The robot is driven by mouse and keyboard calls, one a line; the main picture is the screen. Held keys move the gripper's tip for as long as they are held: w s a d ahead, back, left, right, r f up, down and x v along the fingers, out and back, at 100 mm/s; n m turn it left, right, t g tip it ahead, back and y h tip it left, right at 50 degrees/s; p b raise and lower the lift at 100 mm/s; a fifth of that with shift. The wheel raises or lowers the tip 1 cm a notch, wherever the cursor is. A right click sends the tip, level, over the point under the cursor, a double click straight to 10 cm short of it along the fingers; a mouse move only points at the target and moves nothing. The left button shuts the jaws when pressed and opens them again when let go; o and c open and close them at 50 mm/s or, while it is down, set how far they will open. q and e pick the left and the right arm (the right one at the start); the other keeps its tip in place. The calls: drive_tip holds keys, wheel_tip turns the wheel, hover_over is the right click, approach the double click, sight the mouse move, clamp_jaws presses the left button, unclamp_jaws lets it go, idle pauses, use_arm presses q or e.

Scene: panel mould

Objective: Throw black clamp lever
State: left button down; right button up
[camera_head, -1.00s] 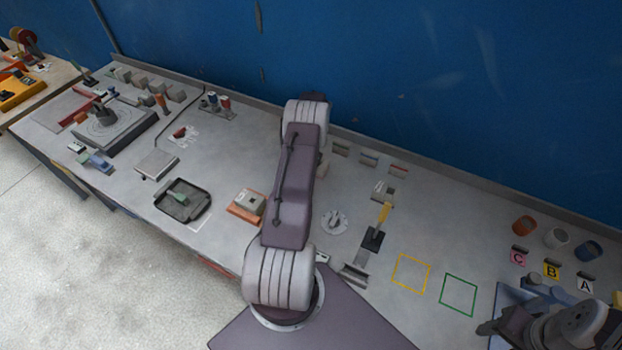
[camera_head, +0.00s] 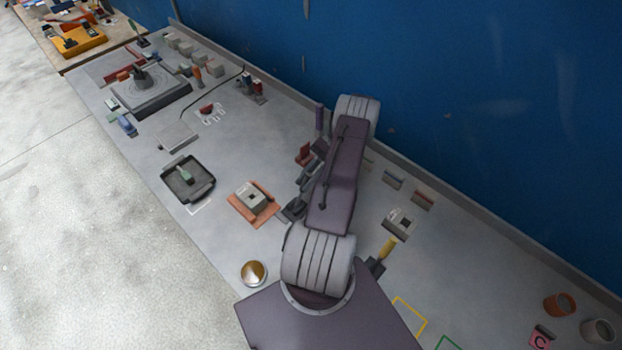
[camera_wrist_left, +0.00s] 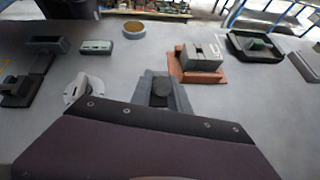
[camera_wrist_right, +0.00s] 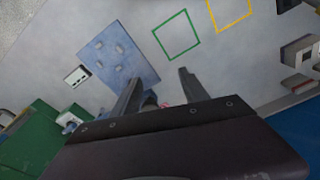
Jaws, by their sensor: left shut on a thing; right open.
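My left gripper (camera_wrist_left: 168,86) has its two grey fingers on either side of a dark, rounded knob (camera_wrist_left: 164,92), which appears to be the end of the black clamp lever. The rest of the lever and its base are hidden by the gripper. In the head view the left gripper (camera_head: 294,207) is low over the bench beside the orange pad and partly covered by my arm. My right gripper (camera_wrist_right: 159,82) is open and empty, seen only in the right wrist view, with the bench beyond it.
A grey block (camera_head: 250,196) sits on an orange pad (camera_head: 266,218) left of the left gripper. A gold disc (camera_head: 253,272) lies nearer the front edge. A black tray (camera_head: 207,192) is farther left. A yellow-handled lever (camera_head: 388,247) stands right of my arm. The blue wall closes off the back.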

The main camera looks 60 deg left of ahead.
sight(311, 173)
use_arm(q)
drive_tip(key=shift+d+f, duration=0.1)
drive_tip(key=shift+f, duration=0.05)
drive_tip(key=c, duration=1.3)
unclamp_jaws()
drive_tip(key=shift+o, duration=0.2)
drive_tip(key=shift+r, duration=0.35)
drive_tip(key=r, duration=0.1)
drive_tip(key=r+b, duration=0.1)
drive_tip(key=w+r, duration=0.1)
drive_tip(key=r, duration=0.1)
drive_tip(key=shift+d, duration=0.35)
drive_tip(key=w+d+r+b, duration=0.2)
drive_tip(key=w+d+r, duration=0.4)
drive_tip(key=d, duration=0.2)
drive_tip(key=shift+d+r, duration=0.2)
drive_tip(key=shift+d, duration=0.05)
